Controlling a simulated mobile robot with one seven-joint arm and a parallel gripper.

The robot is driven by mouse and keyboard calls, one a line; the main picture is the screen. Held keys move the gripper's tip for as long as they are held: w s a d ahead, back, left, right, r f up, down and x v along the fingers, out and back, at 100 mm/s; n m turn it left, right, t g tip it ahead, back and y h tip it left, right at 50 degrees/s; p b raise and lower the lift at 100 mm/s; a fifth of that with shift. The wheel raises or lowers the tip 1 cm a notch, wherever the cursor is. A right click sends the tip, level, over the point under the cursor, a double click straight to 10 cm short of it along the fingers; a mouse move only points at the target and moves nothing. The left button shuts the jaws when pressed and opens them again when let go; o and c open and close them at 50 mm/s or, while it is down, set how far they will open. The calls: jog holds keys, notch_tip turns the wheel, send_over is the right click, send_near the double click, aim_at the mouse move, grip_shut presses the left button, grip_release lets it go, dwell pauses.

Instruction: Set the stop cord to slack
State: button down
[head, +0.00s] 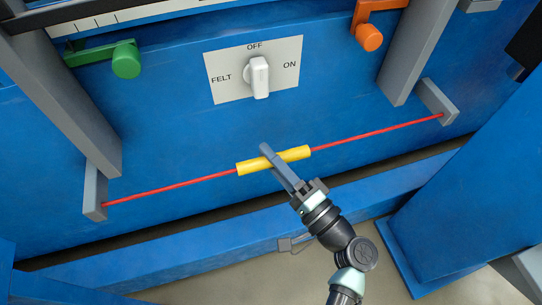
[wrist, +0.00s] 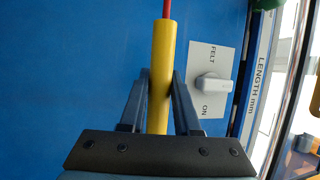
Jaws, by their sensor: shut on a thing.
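The red stop cord (head: 190,184) runs straight between two grey brackets low on the blue machine front. A yellow sleeve (head: 296,154) sits on the middle of the cord. My gripper (head: 272,156) is shut on this sleeve, with a finger on either side of it. In the wrist view the yellow sleeve (wrist: 161,75) stands between both fingers, and the red cord (wrist: 166,9) leaves its far end. The fingers cover a small part of the sleeve in the head view.
A white selector knob (head: 258,76) on a plate marked FELT, OFF, ON sits above the cord and points near OFF. A green clamp (head: 126,60) and an orange clamp (head: 369,38) are higher up. A blue beam (head: 190,238) runs below the cord.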

jog(key=w, duration=0.2)
jog(key=w+a+b, duration=0.1)
jog(key=w, duration=0.1)
jog(key=shift+w+a+r+b, duration=0.1)
jog(key=shift+b, duration=0.2)
jog(key=c, duration=0.6)
grip_release()
jog(key=p+v, duration=0.2)
jog(key=v, duration=1.1)
jog(key=shift+a+p, duration=0.15)
jog(key=shift+p, duration=0.2)
